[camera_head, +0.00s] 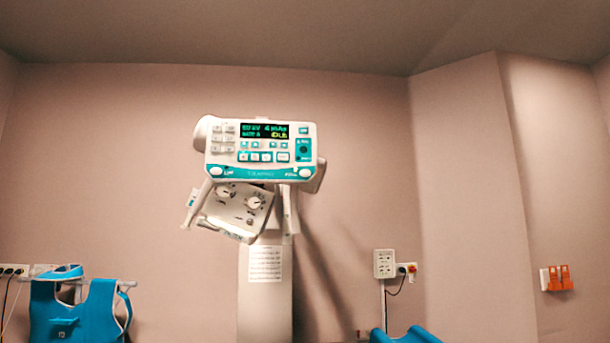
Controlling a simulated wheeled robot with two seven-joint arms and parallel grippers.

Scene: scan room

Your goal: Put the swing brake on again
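The X-ray tube head stands in the middle of the head view, with a white and teal control panel (262,151) whose display is lit. Small buttons sit on the panel, and a round one is at each lower corner; I cannot tell which control is the swing brake. Below the panel hangs a tilted box with dials (237,208), the collimator by its look. Pale handles (290,208) reach down on both sides. A column (264,305) with a paper label is below. Neither of my grippers is in view.
Blue aprons (75,310) hang on a rail at the lower left. A blue object (405,336) shows at the bottom edge. A wall box (384,263) and a socket with a red part (407,269) are to the right. Orange switches (560,278) are at the far right.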

